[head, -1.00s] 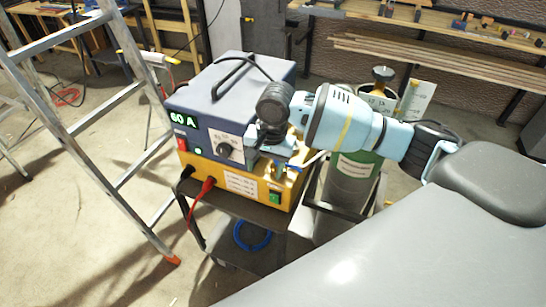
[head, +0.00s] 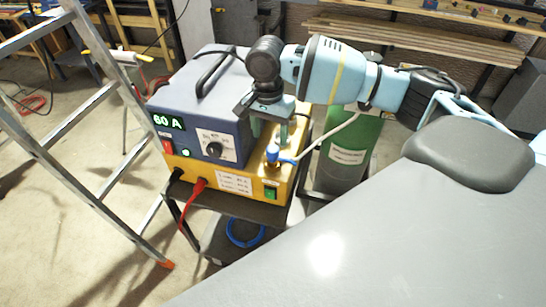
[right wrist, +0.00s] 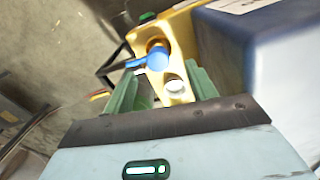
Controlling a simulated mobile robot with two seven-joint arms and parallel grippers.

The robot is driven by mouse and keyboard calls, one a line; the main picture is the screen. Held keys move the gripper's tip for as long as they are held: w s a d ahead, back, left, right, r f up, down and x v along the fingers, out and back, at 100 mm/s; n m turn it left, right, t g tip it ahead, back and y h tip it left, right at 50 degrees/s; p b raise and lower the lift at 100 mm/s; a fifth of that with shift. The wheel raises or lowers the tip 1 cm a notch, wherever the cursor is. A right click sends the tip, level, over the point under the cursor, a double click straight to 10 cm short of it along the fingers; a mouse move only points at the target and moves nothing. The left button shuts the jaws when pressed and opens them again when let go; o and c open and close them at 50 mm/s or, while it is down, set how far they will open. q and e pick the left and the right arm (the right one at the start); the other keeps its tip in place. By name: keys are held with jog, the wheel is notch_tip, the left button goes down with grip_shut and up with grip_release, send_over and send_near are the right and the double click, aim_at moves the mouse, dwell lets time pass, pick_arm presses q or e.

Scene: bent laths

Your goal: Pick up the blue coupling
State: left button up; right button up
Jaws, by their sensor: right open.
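The blue coupling (head: 273,155) sits on the front of the yellow unit, at a brass-coloured fitting, with a pale hose running off to the right. My right gripper (head: 270,132) is just above it, fingers pointing down. In the right wrist view the coupling (right wrist: 158,60) shows beyond and roughly between the green fingers of the open gripper (right wrist: 160,84). The jaws hold nothing, and I cannot tell whether a finger touches the coupling. My left gripper is not in view.
The yellow unit (head: 222,180) carries a grey-blue power box (head: 198,100) and stands on a dark cart (head: 235,209). A green gas cylinder (head: 350,150) is close on the right. An aluminium ladder (head: 75,110) stands at left. Red and blue cables hang at the cart.

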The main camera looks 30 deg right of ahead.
aim_at(272, 149)
jog(key=shift+s+d+f, duration=0.1)
jog(key=shift+d+f, duration=0.05)
jog(key=shift+f, duration=1.1)
jog(key=shift+s+d+f, duration=0.1)
jog(key=shift+f, duration=1.15)
jog(key=c, duration=1.1)
